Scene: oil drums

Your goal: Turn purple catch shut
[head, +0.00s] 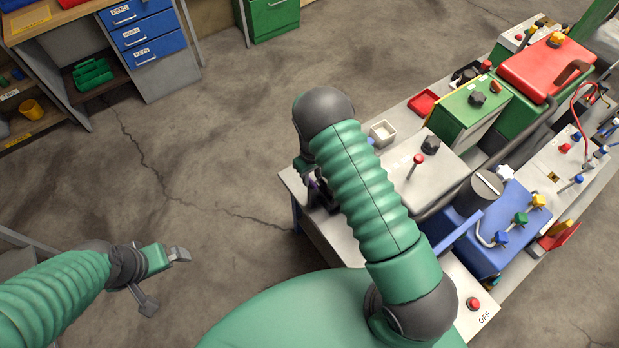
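A small dark purplish part (317,186) shows at the near left corner of the workbench, beside my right arm; I cannot clearly tell whether it is the purple catch. My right gripper (304,172) is at that corner, mostly hidden behind my own dark wrist and green forearm. Its fingertips and any contact with the catch do not show clearly. My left gripper (164,279) is at the lower left, over the bare floor. Its two grey fingers are spread apart with nothing between them, far from the bench.
The workbench (297,188) runs to the upper right, crowded with a red-lidded box (540,68), a green box (470,108), a blue unit (500,238) and several knobs. A drawer cabinet (170,75) stands at upper left. The floor between is clear.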

